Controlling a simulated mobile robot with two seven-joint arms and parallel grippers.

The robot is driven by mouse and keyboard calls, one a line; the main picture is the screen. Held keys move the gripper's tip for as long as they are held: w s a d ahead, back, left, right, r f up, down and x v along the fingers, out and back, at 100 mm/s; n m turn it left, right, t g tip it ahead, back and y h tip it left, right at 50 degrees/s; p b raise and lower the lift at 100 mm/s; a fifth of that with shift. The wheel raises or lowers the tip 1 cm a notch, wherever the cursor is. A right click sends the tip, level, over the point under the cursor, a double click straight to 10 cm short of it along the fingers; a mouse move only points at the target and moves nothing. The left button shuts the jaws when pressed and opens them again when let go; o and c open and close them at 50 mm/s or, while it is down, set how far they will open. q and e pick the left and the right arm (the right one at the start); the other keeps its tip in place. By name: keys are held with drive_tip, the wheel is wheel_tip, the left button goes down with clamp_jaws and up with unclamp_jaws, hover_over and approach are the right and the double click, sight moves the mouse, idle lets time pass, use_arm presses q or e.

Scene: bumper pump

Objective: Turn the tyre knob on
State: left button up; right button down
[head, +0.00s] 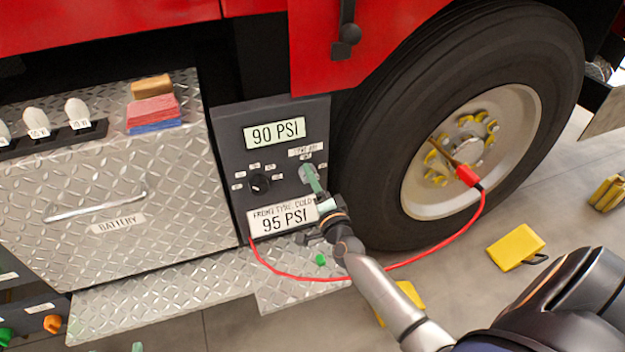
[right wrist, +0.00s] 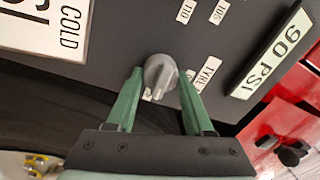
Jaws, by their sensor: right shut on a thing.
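The tyre knob (right wrist: 160,75) is a round grey dial on the dark pump panel (head: 226,135), beside a label reading TYRE. In the head view the knob (head: 304,173) is partly covered by my gripper. My right gripper (right wrist: 158,84) has its green fingers on both sides of the knob, shut on it. In the head view my right gripper (head: 313,180) reaches the panel from below. A small teal tip (head: 137,347) at the bottom edge looks like part of my left gripper; its jaws are out of view. The knob's setting is hard to read.
The panel shows a 90 PSI display (head: 275,133), a FRONT TYRE COLD 95 PSI plate (head: 283,217) and a black selector dial (head: 259,184). A red hose (head: 320,279) runs from the panel to the wheel (head: 470,150). Yellow chocks (head: 515,247) lie on the floor.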

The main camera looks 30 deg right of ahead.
use_arm(q)
drive_tip(key=shift+r, duration=0.15)
use_arm(e)
drive_tip(key=shift+m, duration=0.4)
drive_tip(key=shift+c, duration=1.4)
unclamp_jaws()
drive_tip(key=shift+s, duration=0.1)
use_arm(q)
drive_tip(key=s+f+n+g+p, duration=0.1)
drive_tip(key=s+f+g, duration=0.3)
drive_tip(key=f, duration=0.4)
drive_tip(key=shift+f+y+p, duration=0.3)
drive_tip(key=shift+y, duration=0.1)
use_arm(e)
drive_tip(key=r+v, duration=0.1)
drive_tip(key=v, duration=1.1)
drive_tip(key=shift+s+a+f, duration=0.15)
drive_tip(key=shift+f, duration=0.3)
